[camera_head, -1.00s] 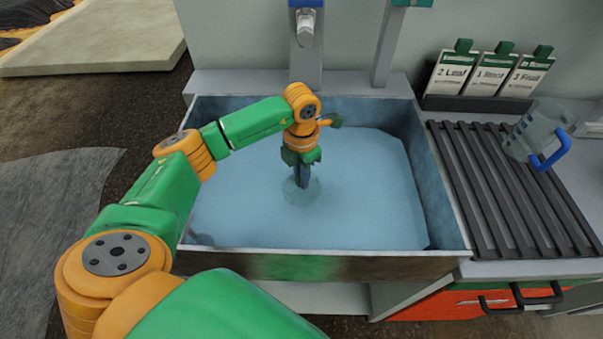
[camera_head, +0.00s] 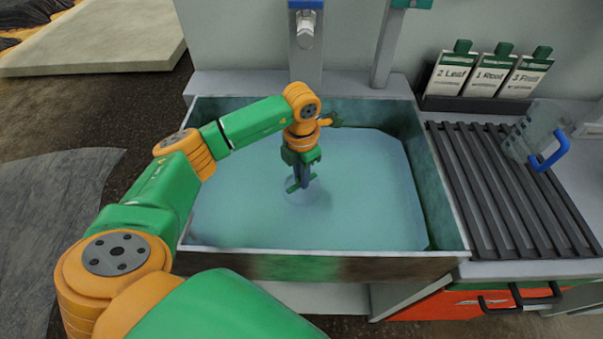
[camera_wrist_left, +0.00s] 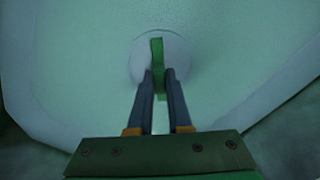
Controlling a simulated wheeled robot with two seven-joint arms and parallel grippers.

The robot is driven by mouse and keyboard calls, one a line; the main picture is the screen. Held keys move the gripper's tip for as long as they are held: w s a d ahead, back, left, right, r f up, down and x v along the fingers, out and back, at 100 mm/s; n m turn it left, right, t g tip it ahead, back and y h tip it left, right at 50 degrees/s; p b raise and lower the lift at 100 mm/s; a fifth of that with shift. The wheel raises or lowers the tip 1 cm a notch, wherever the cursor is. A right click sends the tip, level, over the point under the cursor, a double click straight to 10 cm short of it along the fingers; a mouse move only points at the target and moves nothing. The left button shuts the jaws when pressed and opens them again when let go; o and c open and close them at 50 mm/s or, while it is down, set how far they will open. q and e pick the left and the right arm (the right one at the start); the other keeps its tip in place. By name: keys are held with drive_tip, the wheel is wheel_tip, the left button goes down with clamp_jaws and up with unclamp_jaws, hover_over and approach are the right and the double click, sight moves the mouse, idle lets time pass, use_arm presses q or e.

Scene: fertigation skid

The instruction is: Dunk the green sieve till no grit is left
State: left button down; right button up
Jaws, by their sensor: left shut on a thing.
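My left gripper (camera_head: 301,184) points down into the water-filled sink (camera_head: 455,225), left of its middle, fingertips close to the water. It is shut on a slim green piece, which shows between the fingers in the left wrist view (camera_wrist_left: 158,55). This looks like the handle of the green sieve (camera_head: 292,188). A pale round patch surrounds the green piece in the wrist view; I cannot tell whether it is the sieve's bowl or a ripple. No grit can be made out. My right gripper is not in view.
A faucet (camera_head: 305,28) stands behind the sink. On the right are a ribbed drain rack (camera_head: 500,190), a clear jug with a blue handle (camera_head: 550,157), and several labelled packets (camera_head: 490,74) in a holder. The sink's front rim (camera_head: 330,252) is an edge.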

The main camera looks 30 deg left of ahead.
use_arm(q)
wheel_tip(320, 180, up, 18)
drive_tip(key=p, duration=1.4)
idle(0.7)
